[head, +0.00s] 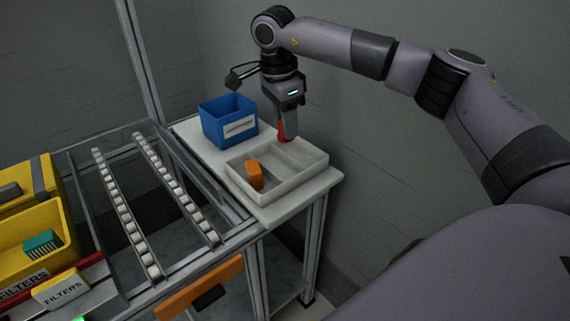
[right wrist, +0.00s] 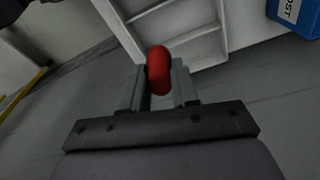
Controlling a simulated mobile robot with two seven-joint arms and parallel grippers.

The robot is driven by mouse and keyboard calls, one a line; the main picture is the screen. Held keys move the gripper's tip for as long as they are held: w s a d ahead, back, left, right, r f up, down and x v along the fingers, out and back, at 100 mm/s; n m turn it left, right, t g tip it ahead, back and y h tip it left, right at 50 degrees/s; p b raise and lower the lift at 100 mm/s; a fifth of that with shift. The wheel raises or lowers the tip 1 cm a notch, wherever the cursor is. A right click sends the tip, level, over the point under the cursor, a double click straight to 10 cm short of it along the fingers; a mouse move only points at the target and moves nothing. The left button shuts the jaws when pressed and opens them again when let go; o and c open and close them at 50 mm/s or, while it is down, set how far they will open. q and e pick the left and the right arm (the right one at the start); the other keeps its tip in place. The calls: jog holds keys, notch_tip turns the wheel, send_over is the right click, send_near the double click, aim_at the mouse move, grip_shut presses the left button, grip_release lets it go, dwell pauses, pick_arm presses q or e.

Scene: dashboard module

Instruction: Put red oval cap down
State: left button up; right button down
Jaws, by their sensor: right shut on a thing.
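The red oval cap (right wrist: 158,70) is between the fingers of my right gripper (right wrist: 159,85) in the right wrist view. The right gripper is shut on it. In the head view the cap (head: 282,131) shows as a red piece below the right gripper (head: 283,122). The gripper points down above the white divided tray (head: 285,185), near its back part. I cannot tell how far the cap is from the tray. My left gripper is not in view.
An orange block (head: 254,174) stands in the tray's left compartment. A blue labelled bin (head: 228,122) stands behind the tray on the white table (head: 190,130). A roller rack (head: 150,200) and yellow filter bins (head: 30,235) are to the left.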

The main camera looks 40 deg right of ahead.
notch_tip(320, 180, down, 11)
jog(key=shift+r, duration=0.1)
dwell(0.3)
jog(key=c, duration=0.8)
grip_release()
jog(key=shift+c, duration=0.2)
